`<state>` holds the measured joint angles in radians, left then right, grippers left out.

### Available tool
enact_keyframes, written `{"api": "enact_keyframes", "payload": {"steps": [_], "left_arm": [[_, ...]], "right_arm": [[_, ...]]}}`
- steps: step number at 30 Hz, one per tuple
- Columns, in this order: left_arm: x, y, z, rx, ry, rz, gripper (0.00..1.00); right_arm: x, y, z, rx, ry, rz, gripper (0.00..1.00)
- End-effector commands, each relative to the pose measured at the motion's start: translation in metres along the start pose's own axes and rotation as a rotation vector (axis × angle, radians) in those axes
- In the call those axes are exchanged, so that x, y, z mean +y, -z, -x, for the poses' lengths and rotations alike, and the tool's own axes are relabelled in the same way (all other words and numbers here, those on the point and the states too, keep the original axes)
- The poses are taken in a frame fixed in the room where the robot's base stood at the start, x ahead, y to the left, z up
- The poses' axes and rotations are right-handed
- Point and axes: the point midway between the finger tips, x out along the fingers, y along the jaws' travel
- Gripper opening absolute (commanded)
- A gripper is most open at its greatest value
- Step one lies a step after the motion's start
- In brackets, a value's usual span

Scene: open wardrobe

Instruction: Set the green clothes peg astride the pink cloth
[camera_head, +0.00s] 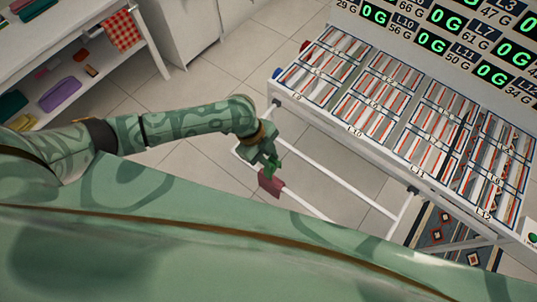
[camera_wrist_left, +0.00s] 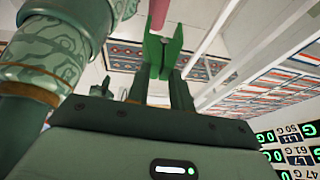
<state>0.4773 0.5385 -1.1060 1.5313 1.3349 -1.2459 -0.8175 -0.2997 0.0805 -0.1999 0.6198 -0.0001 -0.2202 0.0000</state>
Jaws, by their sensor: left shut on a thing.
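The green clothes peg (camera_head: 273,163) is between the fingers of my left gripper (camera_head: 267,155), which is shut on it. In the left wrist view the peg (camera_wrist_left: 163,48) sticks out beyond the dark fingers of my left gripper (camera_wrist_left: 162,74), its forked end pointing away from the gripper. The pink cloth (camera_head: 269,183) hangs on a white rail, right beside the peg in the head view. In the left wrist view the cloth (camera_wrist_left: 160,10) shows just past the peg's forked end. I cannot tell whether peg and cloth touch.
White rails (camera_head: 335,180) run beside a white rack (camera_head: 350,131) of striped panels with green number displays (camera_head: 433,42) behind. A patterned rug (camera_head: 440,232) lies below at right. A white shelf (camera_head: 75,70) with folded items and a red checked cloth (camera_head: 122,30) stands upper left.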

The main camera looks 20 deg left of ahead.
Motion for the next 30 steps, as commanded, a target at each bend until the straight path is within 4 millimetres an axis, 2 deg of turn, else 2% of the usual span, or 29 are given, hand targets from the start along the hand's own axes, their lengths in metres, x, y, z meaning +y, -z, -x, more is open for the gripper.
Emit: {"api": "enact_keyframes", "payload": {"steps": [1,12,24,30], "left_arm": [[0.001,-0.004,-0.009,0.0,0.0,0.0,0.0],[0.005,-0.016,-0.039,-0.001,-0.001,0.001,0.0],[0.009,-0.029,-0.072,-0.001,0.0,0.001,0.0],[0.009,-0.032,-0.08,0.0,0.002,0.001,0.0]], "right_arm": [[0.0,-0.001,-0.009,-0.001,0.0,0.0,0.0],[-0.002,-0.007,-0.044,-0.004,0.001,-0.001,0.0],[-0.004,-0.011,-0.069,-0.009,0.003,-0.001,0.0],[-0.004,-0.013,-0.074,-0.01,0.004,0.0,0.0]]}}
